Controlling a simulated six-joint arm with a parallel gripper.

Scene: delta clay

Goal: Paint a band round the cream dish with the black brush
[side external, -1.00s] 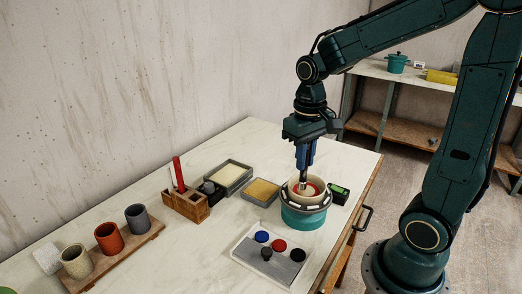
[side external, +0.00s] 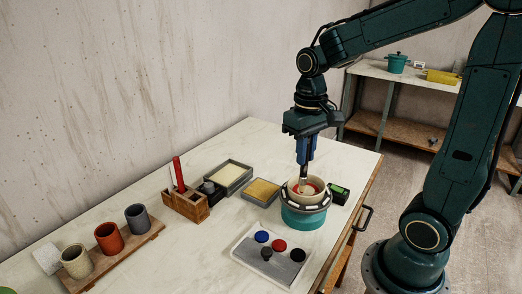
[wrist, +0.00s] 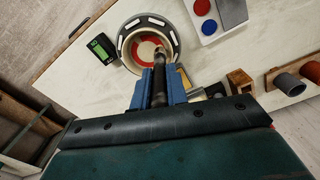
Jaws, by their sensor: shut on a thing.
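The cream dish (side external: 319,199) sits upright on a turntable with a teal base (side external: 303,219) and a dark top with pale segments around its rim. Inside, a red area shows; it also shows in the wrist view (wrist: 146,50), covering part of the dish's inside. My gripper (side external: 305,160) is above the dish, shut on a brush with a dark handle (wrist: 158,88). The brush points down, and its tip (side external: 302,187) is at the inside of the dish, near the left in the side view. I cannot tell whether the bristles touch it.
A black device with a green display (side external: 339,193) stands close right of the turntable. A palette with blue, red and dark paints (side external: 248,254) lies in front. Two trays (side external: 228,176), a wooden brush holder (side external: 185,204) and a cup rack (side external: 125,259) stand left.

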